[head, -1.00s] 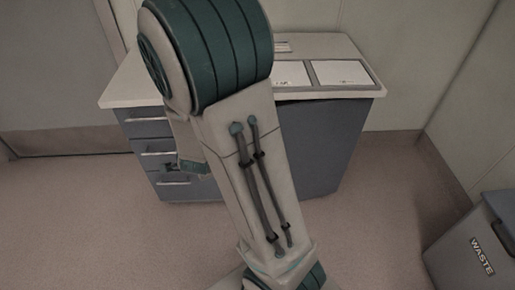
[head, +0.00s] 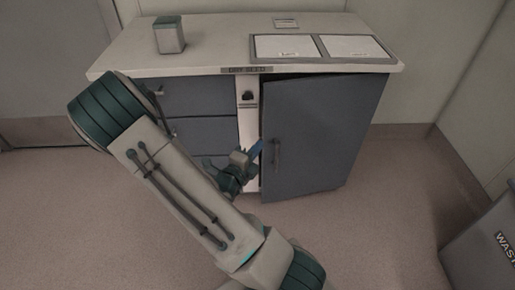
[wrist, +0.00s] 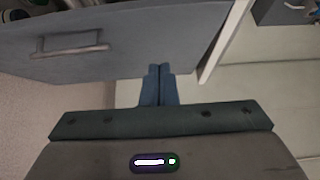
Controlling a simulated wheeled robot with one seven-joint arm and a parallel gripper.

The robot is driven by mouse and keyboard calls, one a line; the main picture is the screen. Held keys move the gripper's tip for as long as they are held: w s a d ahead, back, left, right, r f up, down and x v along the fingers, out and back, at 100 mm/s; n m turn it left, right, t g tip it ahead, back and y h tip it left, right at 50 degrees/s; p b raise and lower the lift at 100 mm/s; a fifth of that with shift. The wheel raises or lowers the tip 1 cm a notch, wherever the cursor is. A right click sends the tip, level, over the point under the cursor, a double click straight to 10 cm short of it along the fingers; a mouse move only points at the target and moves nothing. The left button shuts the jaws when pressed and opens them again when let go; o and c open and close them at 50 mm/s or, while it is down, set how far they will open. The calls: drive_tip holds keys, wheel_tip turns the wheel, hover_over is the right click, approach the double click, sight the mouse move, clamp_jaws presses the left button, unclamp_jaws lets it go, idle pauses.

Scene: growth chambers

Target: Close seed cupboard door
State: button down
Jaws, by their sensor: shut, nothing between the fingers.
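The grey seed cupboard door (head: 318,135) is at the right of the cabinet, under a label on the counter edge (head: 248,70). It looks slightly ajar, with a dark gap along its top and left edge. Its bar handle (head: 277,152) is near the left edge. In the wrist view the door (wrist: 130,50) spans the upper left, with its handle (wrist: 70,46) at left. My gripper (head: 259,147) is shut and empty by the door's left edge; its blue fingertips (wrist: 159,70) overlap the door's face in the wrist view. I cannot tell whether they touch it.
Several drawers (head: 200,97) are left of the door. A waste bin (head: 485,240) is at lower right. The floor right of the cabinet is clear.

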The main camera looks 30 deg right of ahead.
drive_tip(key=shift+w+a+b+x, duration=0.3)
drive_tip(key=shift+b+x, duration=0.5)
drive_tip(key=shift+x, duration=1.2)
drive_tip(key=shift+w+a+b+x, duration=0.1)
drive_tip(key=shift+w+b+x, duration=0.6)
drive_tip(key=shift+x, duration=1.25)
drive_tip(key=shift+w+a+b+x, duration=0.25)
drive_tip(key=shift+b+x, duration=0.7)
drive_tip(key=shift+x, duration=1.05)
drive_tip(key=shift+d+f, duration=0.1)
